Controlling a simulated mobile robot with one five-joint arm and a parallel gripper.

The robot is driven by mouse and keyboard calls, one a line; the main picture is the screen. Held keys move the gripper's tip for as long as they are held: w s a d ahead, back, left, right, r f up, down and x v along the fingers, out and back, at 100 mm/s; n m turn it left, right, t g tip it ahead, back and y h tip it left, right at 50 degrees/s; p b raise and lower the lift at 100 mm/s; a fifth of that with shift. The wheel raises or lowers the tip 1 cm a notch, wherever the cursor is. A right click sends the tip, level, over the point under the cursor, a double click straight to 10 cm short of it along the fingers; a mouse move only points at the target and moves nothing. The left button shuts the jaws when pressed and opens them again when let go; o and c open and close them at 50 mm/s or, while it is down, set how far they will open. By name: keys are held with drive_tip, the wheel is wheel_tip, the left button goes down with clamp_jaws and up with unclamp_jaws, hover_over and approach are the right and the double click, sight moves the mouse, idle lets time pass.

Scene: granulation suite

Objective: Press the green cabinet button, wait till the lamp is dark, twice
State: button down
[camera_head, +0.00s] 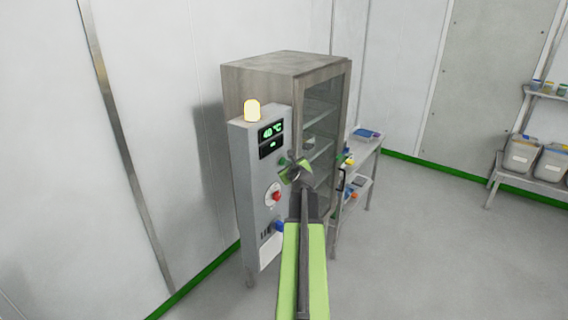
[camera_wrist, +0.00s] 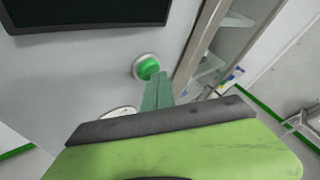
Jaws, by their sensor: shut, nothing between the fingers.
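The grey control box (camera_head: 246,190) stands on the front of a steel cabinet with a glass door (camera_head: 322,120). The green button (camera_wrist: 147,67) has a pale ring and shows in the wrist view just beyond my fingertips; in the head view it is largely behind my gripper. My gripper (camera_head: 294,170) is shut and empty, in front of the box at the button's height. Its closed fingers (camera_wrist: 157,88) overlap the button's lower right edge in the wrist view; I cannot tell whether they touch it.
The display (camera_head: 271,133) reads 40 °C. A red knob or button (camera_head: 276,196) and a blue one (camera_head: 279,226) sit lower on the box. A side table (camera_head: 362,160) stands right of the cabinet, and a bin rack (camera_head: 529,176) at far right. Floor between is clear.

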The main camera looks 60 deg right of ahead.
drive_tip(key=shift+s, duration=0.65)
drive_tip(key=s, duration=0.5)
idle(0.7)
